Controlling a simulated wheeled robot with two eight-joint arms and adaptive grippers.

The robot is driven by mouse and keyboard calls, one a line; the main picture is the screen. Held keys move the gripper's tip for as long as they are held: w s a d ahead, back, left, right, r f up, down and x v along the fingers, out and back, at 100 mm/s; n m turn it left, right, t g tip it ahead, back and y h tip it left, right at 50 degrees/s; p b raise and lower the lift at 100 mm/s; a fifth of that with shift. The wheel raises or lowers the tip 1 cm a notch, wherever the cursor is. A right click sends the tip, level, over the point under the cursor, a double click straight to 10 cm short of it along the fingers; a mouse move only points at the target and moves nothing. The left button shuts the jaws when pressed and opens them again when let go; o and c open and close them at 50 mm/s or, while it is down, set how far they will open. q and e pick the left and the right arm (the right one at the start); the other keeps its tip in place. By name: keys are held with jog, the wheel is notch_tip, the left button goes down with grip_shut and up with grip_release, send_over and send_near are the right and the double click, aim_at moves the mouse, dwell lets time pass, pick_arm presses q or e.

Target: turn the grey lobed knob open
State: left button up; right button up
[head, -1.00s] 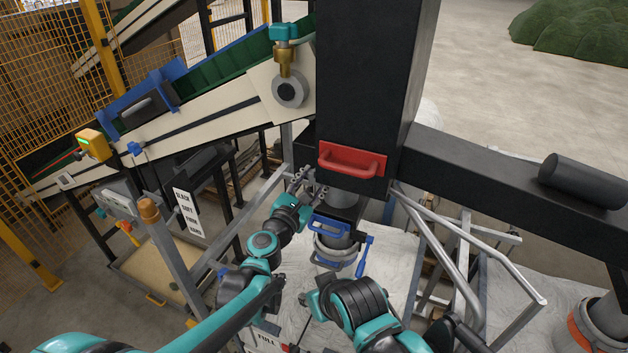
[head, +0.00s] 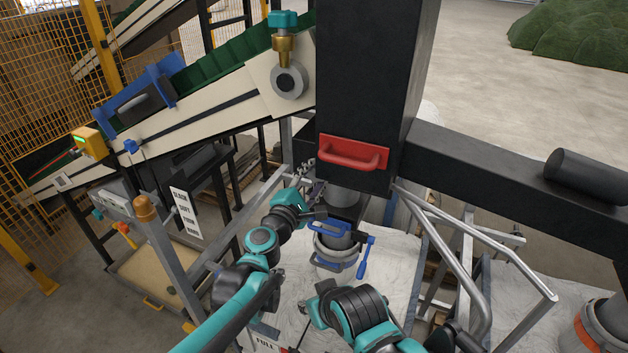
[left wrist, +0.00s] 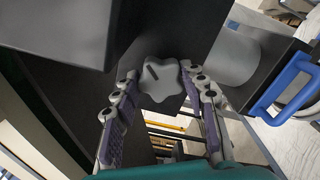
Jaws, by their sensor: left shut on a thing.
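The grey lobed knob (left wrist: 162,80) shows in the middle of the left wrist view, on the dark face of a black box-like part. A dark slot-like mark runs across its upper left. My left gripper (left wrist: 161,73) has its two fingers on either side of the knob, shut on it, with the tips at its left and right lobes. In the head view my left gripper (head: 312,178) is at the black column, just left of the grey spout; the knob is hidden there.
A red handle (head: 353,154) is on the black column above the spout (head: 342,198). A blue clamp handle (head: 328,230) and a blue lever (head: 364,258) are right of my left gripper. Grey frame bars (head: 470,240) stand to the right. A sloping conveyor (head: 200,103) is at left.

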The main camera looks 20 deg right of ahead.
pick_arm(q)
jog(key=m+b, duration=0.2)
jog(key=m, duration=0.7)
jog(key=shift+s+f, duration=0.1)
jog(key=shift+f, duration=0.05)
jog(key=shift+m, duration=0.5)
jog(key=o, duration=1.2)
jog(key=shift+c, duration=0.2)
jog(key=shift+n, duration=0.3)
